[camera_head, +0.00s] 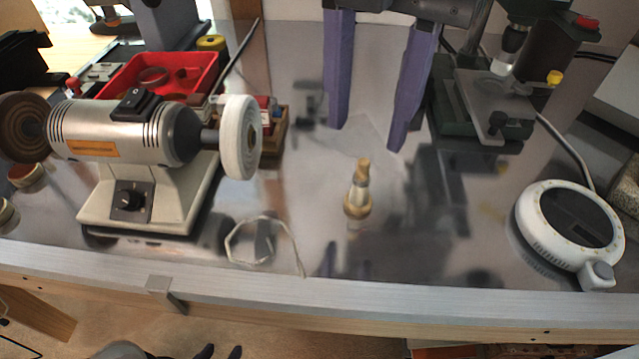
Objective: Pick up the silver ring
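A small upright wooden peg (357,206) stands on the shiny metal bench top, a little right of centre. A pale silvery band around its middle looks like the silver ring (360,180); it is too small to make out clearly. A gripper with two long purple fingers (365,138) hangs from the top. It seems to be my right one, as its body runs off to the right. Its fingers are wide apart with nothing between them. The fingertips appear above the peg in the picture, apart from it. I see no other gripper.
A bench polisher (125,130) with a white wheel stands at left, before a red tray (185,75). A pale cord loop (232,235) lies left of the peg. A small drill press (485,105) is at back right; a round white device (530,225) is at right.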

